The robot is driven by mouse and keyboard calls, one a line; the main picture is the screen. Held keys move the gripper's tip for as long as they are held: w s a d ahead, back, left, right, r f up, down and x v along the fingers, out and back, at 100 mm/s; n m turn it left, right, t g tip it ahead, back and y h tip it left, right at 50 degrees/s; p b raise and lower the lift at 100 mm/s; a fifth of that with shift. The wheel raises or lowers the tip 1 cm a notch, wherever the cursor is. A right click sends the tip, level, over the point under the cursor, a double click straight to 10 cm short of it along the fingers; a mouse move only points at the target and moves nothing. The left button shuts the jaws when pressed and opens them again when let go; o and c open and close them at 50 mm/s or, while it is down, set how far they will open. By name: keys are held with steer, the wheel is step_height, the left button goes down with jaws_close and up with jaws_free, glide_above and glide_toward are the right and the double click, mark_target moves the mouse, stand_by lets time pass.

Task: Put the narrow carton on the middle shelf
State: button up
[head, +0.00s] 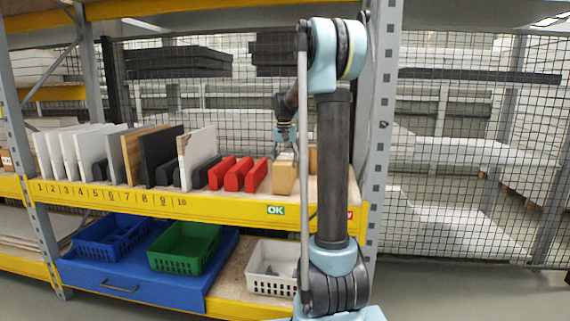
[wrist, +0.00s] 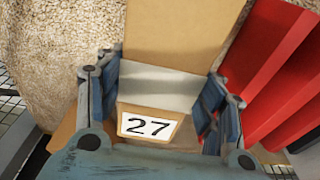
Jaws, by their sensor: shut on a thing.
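The narrow carton (head: 284,178) is plain brown, at the right end of the middle shelf (head: 230,208), above the green OK label. In the wrist view the carton (wrist: 180,35) has a grey band and a white label reading 27. My gripper (wrist: 160,85) is shut on it, with a finger on each side. In the head view my gripper (head: 285,152) is over the carton's back end, partly hidden by it. The carton appears upright and at the board's level; I cannot tell whether its base touches.
Red dividers (head: 232,175) stand close to the left of the carton. Another brown piece (head: 312,158) shows behind my arm. Panels (head: 125,155) fill numbered slots farther left. Below are a blue bin (head: 110,238), a green bin (head: 185,250) and a white bin (head: 270,268).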

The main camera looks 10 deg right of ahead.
steer(key=shift+f, duration=0.15)
steer(key=o, duration=1.8)
step_height(320, 180, up, 12)
steer(key=s, duration=0.2)
steer(key=s+f+n, duration=0.1)
steer(key=s+f, duration=0.2)
steer(key=s, duration=0.9)
steer(key=s+f+n, duration=0.1)
steer(key=s+f, duration=0.7)
steer(key=s, duration=0.2)
steer(key=s+f+n, duration=0.1)
steer(key=s+f, duration=0.7)
steer(key=s, duration=0.2)
steer(key=s+d+f, duration=0.1)
steer(key=s+f, duration=0.8)
steer(key=s, duration=0.1)
steer(key=shift+s+n+t, duration=0.3)
steer(key=shift+n, duration=0.1)
steer(key=shift+d, duration=0.1)
